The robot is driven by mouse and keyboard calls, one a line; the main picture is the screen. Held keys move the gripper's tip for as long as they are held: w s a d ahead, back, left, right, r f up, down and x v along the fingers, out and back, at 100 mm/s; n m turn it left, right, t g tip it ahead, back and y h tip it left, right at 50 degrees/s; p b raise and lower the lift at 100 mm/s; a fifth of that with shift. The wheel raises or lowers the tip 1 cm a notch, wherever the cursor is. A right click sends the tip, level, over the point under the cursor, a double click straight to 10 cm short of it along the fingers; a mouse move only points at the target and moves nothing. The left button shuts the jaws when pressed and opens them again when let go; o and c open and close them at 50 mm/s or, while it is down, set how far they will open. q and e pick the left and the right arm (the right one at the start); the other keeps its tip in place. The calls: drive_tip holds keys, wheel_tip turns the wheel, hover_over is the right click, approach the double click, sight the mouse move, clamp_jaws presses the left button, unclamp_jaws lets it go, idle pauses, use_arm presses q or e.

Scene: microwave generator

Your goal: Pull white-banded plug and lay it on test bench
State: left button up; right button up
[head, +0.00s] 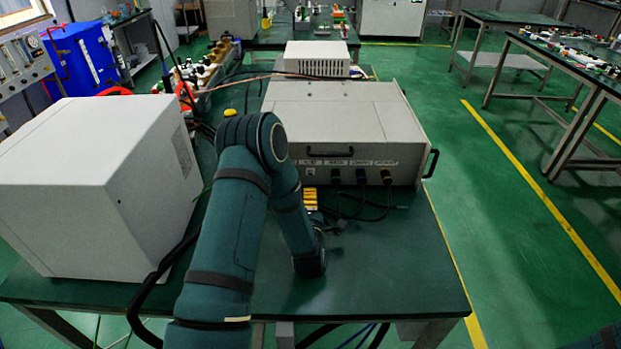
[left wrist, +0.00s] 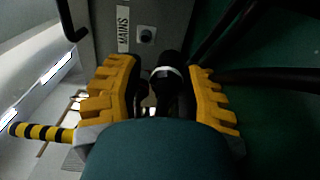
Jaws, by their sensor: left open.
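The white-banded plug (left wrist: 168,74) is black with a white ring and shows between the fingers in the left wrist view. My left gripper (left wrist: 160,98) has its two yellow fingers spread on either side of it. A panel with a MAINS label (left wrist: 123,28) and a round fitting (left wrist: 146,35) is just beyond. I cannot tell whether the plug sits in a socket. In the head view my left gripper (head: 310,198) is low in front of the generator (head: 345,115), partly hidden by my arm. The test bench (head: 390,265) is dark green. My right gripper is not in view.
Several cable connectors (head: 361,176) fill the generator's front panel right of my gripper. A large white box (head: 100,185) stands at the left. The bench's front right is clear.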

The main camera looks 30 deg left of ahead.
use_arm(q)
drive_tip(key=v, duration=1.1)
drive_tip(key=shift+f, duration=0.25)
drive_tip(key=shift+s, duration=0.2)
drive_tip(key=shift+r, duration=0.1)
